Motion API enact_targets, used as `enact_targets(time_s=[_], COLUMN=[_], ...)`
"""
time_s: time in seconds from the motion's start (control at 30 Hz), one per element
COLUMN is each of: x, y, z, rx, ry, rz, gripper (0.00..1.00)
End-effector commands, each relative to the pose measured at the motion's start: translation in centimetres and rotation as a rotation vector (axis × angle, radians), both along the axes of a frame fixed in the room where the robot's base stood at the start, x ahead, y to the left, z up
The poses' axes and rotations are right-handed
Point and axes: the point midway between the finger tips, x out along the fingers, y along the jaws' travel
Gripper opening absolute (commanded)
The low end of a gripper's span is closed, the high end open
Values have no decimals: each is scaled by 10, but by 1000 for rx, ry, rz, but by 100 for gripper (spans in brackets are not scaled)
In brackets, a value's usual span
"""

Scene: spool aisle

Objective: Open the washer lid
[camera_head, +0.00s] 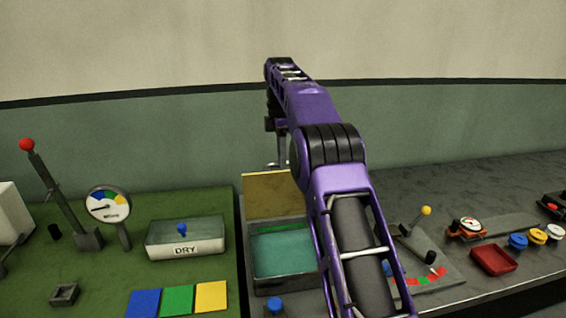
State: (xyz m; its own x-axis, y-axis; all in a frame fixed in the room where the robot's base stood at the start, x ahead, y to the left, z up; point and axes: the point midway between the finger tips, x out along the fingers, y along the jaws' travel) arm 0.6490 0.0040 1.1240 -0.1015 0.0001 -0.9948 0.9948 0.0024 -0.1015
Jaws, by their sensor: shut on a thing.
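The washer (255,275) is an open grey tub holding teal liquid, in the middle of the head view. Its tan lid (268,188) stands raised at the tub's back edge, so the inside shows. My purple arm reaches over the tub's right side and hides part of it and of the lid. My gripper (277,165) is at the lid's upper edge, shut on the lid. The exact contact is small and partly hidden by my arm.
Left on the green top are a DRY box (160,240) with a blue knob, a gauge (107,204), a red-knobbed lever (60,195) and coloured squares (178,300). Right are a yellow-knobbed lever (415,222), a red tray (493,260) and several spools (537,237).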

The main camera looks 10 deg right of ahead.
Motion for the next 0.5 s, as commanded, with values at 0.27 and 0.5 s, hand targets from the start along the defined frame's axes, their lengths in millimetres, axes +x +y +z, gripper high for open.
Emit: enact_targets(time_s=[0.27,0.5], x=[5,5], y=[0,0], z=[-8,-8], rx=[0,-1], ry=[12,13], rz=[-1,-1], gripper=[0,0])
